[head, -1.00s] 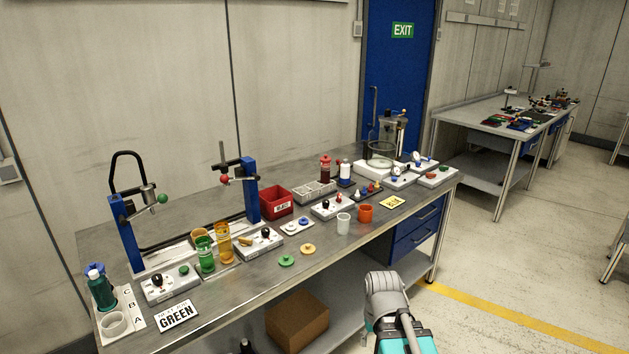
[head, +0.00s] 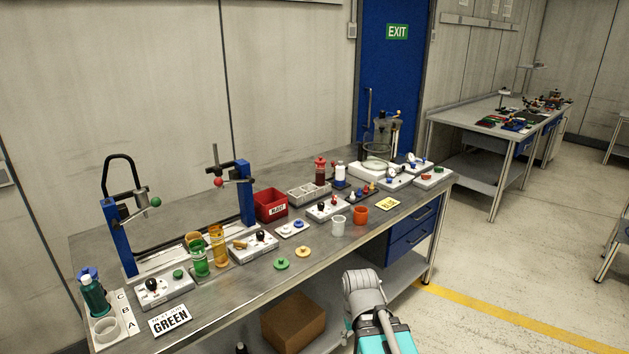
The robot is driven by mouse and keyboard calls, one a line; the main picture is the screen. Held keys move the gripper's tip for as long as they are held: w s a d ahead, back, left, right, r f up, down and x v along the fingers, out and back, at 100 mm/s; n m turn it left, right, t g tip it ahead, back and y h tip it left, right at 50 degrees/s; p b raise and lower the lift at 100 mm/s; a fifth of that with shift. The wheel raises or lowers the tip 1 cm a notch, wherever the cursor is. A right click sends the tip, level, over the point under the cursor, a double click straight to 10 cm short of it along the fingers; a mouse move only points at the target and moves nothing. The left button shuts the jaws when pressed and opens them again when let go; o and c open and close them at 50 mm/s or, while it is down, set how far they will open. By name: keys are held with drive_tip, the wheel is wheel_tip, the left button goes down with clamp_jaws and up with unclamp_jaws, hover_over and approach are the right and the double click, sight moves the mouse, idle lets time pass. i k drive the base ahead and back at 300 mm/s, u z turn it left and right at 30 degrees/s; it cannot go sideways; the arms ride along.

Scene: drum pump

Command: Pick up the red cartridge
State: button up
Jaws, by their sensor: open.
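A dark red cylinder with a bright red cap (head: 320,171) stands upright toward the back of the near steel bench, beside a white bottle. It is the most cartridge-like red thing I see, but it is small and I cannot be sure that it is the cartridge. A grey and teal part of my arm shows at the bottom, in front of the bench. My gripper is out of view, and nothing is seen touching the red cylinder.
A red bin (head: 271,205) and a grey divided tray (head: 308,193) stand left of the red cylinder. A white bottle (head: 340,174) is close on its right. A white cup (head: 338,226) and an orange cup (head: 360,215) stand nearer the front. Blue-posted frames rise at left.

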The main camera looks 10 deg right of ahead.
sight(320, 169)
drive_tip(key=u, duration=0.05)
drive_tip(key=i, duration=0.95)
drive_tip(key=z, duration=0.1)
